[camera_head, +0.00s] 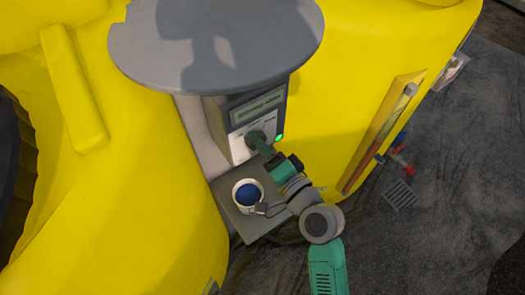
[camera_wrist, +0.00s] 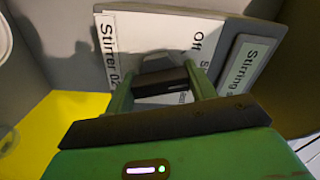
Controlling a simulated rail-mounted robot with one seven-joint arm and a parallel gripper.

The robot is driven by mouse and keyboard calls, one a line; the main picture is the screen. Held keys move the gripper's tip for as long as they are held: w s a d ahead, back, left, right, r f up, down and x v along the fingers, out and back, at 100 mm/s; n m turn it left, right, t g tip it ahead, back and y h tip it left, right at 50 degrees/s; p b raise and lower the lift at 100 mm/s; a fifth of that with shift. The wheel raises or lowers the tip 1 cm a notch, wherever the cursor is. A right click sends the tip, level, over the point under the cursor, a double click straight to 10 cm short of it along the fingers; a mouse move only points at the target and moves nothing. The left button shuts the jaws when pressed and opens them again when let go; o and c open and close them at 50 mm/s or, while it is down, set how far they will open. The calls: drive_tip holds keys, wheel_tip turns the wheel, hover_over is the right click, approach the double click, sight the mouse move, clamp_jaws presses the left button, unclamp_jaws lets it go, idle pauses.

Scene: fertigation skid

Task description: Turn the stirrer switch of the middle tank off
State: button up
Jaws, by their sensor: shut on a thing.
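The stirrer control box (camera_head: 241,118) is fixed to the grey panel under a round grey cover, in front of the yellow tank (camera_head: 345,75). Its white plate reads "Stirrer 02" and "Off" in the wrist view (camera_wrist: 128,45).
A white cup with dark blue contents (camera_head: 248,194) stands on a small grey shelf (camera_head: 240,226) below the box, close to my wrist. A framed level gauge (camera_head: 384,130) is on the tank at right. The floor beyond has a drain grate (camera_head: 399,194).

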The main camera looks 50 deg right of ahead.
drive_tip(key=n+b, duration=0.3)
drive_tip(key=n, duration=0.2)
drive_tip(key=shift+n, duration=0.3)
idle(0.4)
drive_tip(key=o, duration=1)
drive_tip(key=shift+s, duration=0.1)
drive_tip(key=v, duration=0.7)
drive_tip(key=shift+s+a, duration=0.1)
drive_tip(key=shift+s, duration=0.25)
